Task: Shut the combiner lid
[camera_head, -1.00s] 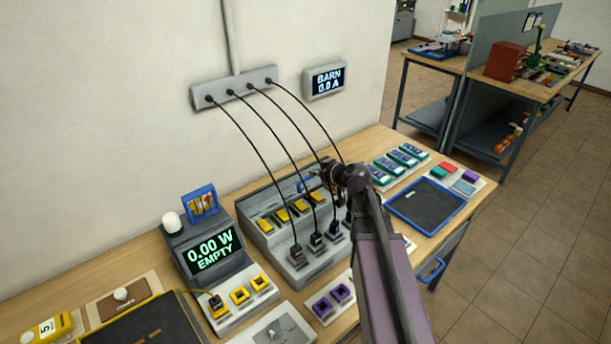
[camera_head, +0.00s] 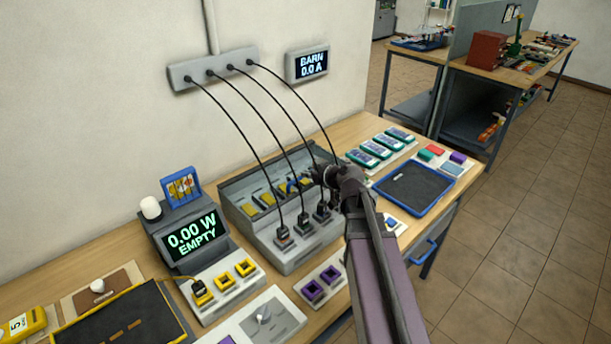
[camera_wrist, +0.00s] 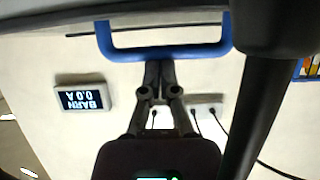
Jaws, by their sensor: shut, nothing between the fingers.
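The combiner (camera_head: 290,259) is the grey box on the bench with several yellow parts inside and black cables plugged along its front. Its lid seems to be raised at the back; my arm hides part of it and I cannot tell its exact angle. A blue handle (camera_head: 293,187) shows behind the cables, just left of my gripper. In the wrist view the blue handle (camera_wrist: 165,53) crosses the top, below a grey edge. My gripper (camera_wrist: 160,64) is shut and empty, its tips at or very near the handle bar; contact is not clear.
Black cables (camera_head: 262,128) hang from the wall strip (camera_head: 213,67) close around my wrist. A display (camera_head: 191,238) reading 0.00 W EMPTY stands left of the combiner. A blue-rimmed tray (camera_head: 377,195) lies to the right.

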